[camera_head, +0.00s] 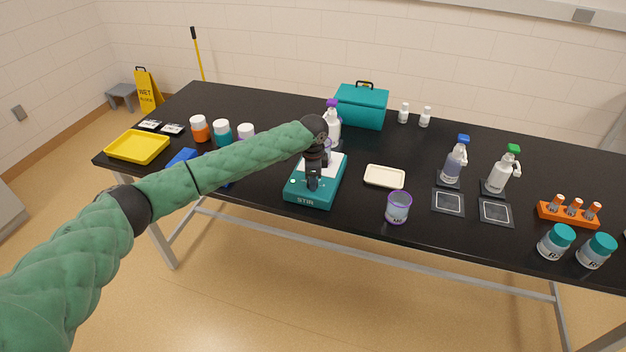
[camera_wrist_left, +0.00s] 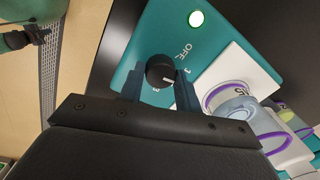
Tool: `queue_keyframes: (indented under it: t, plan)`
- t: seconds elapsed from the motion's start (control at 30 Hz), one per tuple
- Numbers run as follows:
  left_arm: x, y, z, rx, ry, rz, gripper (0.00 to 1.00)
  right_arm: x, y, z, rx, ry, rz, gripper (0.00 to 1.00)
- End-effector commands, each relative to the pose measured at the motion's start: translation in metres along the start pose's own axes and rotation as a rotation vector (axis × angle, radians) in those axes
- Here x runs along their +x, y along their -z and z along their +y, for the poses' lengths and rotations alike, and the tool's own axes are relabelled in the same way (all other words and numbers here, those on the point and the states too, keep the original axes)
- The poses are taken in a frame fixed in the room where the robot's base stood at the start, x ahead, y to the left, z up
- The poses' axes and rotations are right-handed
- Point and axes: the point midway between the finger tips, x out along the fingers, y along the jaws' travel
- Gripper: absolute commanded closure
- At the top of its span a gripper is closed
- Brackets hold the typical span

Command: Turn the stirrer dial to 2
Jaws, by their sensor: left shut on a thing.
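The teal stirrer (camera_head: 308,196) stands near the table's front edge, marked STIR. In the left wrist view its black dial (camera_wrist_left: 160,71) has a white pointer line at its lower right, roughly between the fingers. OFF and a few partly covered numerals are printed around it, so the exact setting is hard to read. My left gripper (camera_head: 313,186) points down at the stirrer's front and is shut on the dial, one finger on each side. In the head view the gripper hides the dial. A small dark end on a green arm at the wrist view's left edge seems to be my right gripper (camera_wrist_left: 36,35).
A green lamp (camera_wrist_left: 196,19) is lit on the stirrer. A purple-rimmed beaker (camera_wrist_left: 232,101) stands on its white plate (camera_wrist_left: 242,67). A cream tray (camera_head: 384,177) and a purple-rimmed cup (camera_head: 397,208) are to the right.

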Motion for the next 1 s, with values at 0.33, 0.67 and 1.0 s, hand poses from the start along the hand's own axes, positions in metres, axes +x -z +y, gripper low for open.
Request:
queue_keyframes:
  t: [0.33,0.67,1.0]
  plan:
    - [-0.001,-0.001,-0.001,0.296,0.003,0.017,0.89,-0.001,0.014,0.001,0.0,-0.001,0.009,1.0]
    - [-0.001,-0.002,-0.001,0.471,0.003,0.027,0.89,-0.004,0.021,0.003,0.0,-0.003,0.014,1.0]
    - [-0.002,-0.002,-0.001,0.526,0.003,0.03,0.89,-0.006,0.011,-0.002,0.002,0.001,-0.003,1.0]
